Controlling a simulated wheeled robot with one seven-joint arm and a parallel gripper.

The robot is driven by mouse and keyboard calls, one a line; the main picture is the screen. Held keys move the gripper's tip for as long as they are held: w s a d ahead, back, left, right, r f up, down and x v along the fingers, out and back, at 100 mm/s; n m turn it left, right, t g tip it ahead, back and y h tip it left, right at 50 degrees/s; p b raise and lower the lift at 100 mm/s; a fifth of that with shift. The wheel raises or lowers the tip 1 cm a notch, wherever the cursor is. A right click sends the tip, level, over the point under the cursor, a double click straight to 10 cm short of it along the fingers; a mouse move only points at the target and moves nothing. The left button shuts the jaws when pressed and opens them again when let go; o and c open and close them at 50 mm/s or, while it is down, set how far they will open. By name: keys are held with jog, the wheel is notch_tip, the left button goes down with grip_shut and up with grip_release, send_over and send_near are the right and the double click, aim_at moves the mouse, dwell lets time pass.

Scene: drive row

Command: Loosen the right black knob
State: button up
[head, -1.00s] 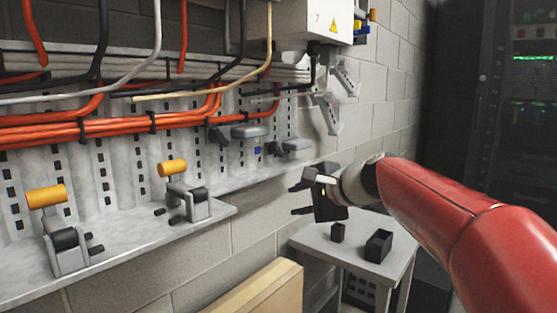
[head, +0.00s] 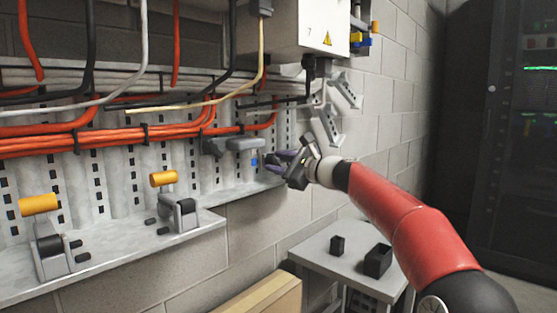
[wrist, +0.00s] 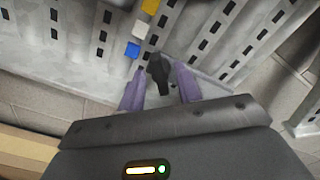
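In the wrist view, a black knob (wrist: 158,70) lies between the two purple fingers of my gripper (wrist: 157,82). The fingers are apart, with a gap on each side of the knob. In the head view, my gripper (head: 271,159) is at the grey perforated panel, at its right end, and hides the right knob there.
Orange cables (head: 120,137) run above the knobs. Two yellow-handled levers (head: 164,178) stand on the ledge at left. A small blue block (wrist: 132,50) is close to my fingers. Below, a grey table (head: 345,265) holds a black block and a black box (head: 377,261).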

jog(key=shift+w+a, duration=0.1)
jog(key=shift+a, duration=0.05)
jog(key=shift+c, duration=0.4)
grip_shut()
